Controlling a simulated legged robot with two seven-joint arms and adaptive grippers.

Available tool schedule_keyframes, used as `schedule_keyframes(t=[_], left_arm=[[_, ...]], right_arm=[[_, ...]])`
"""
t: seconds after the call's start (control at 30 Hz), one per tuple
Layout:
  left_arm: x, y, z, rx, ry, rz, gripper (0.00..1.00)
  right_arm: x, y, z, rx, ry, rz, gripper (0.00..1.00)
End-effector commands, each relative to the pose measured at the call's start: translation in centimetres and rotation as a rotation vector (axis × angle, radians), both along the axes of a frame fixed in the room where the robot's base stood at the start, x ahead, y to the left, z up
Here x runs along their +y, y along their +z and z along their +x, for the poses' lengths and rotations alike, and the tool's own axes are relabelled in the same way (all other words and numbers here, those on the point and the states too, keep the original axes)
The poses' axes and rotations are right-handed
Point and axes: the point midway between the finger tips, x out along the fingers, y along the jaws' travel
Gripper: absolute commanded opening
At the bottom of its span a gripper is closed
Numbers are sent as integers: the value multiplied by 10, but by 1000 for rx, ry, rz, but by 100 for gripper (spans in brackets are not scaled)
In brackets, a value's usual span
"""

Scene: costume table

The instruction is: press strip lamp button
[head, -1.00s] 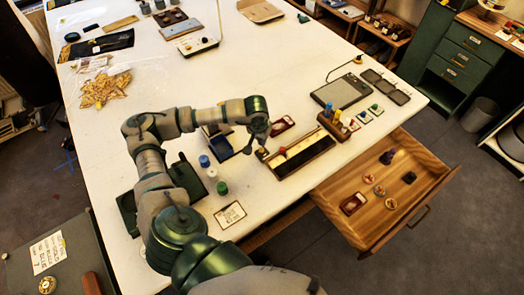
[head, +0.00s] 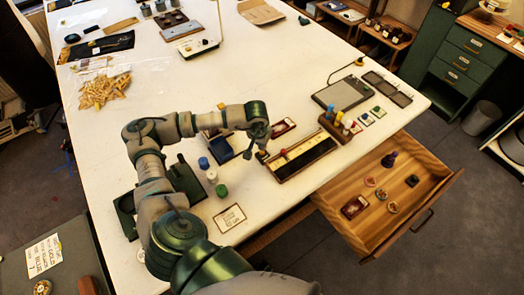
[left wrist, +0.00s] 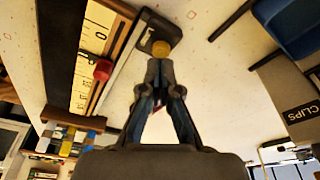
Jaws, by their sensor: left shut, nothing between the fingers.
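The strip lamp is a bar with a dark rounded end in the left wrist view, beside a wooden scale box. Its round amber button (left wrist: 161,48) sits on that dark end. My left gripper (left wrist: 160,66) is shut and empty, its fingertips right at the button's near edge; I cannot tell whether they touch it. In the head view my left gripper (head: 256,152) points down at the left end of the wooden scale box (head: 300,162). The button is not clear there, being small and close to the fingers. My right gripper is not in view.
A red knob (left wrist: 103,69) stands on the scale beside the lamp. A blue-capped bottle (head: 204,163) and a green-capped one (head: 221,190) stand left of the gripper. A rack of coloured pegs (head: 340,126) is right of the box. An open wooden drawer (head: 405,200) juts out at front right.

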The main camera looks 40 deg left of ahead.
Motion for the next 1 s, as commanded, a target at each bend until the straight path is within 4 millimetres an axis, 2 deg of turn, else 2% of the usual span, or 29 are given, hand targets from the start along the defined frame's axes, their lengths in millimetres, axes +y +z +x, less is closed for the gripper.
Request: schedule_keyframes(t=[0.57, 1.0], left_arm=[[0, -1, 0, 0, 0, 0, 0], [0, -11, 0, 0, 0, 0, 0]], right_arm=[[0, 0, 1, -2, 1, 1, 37], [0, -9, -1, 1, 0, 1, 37]])
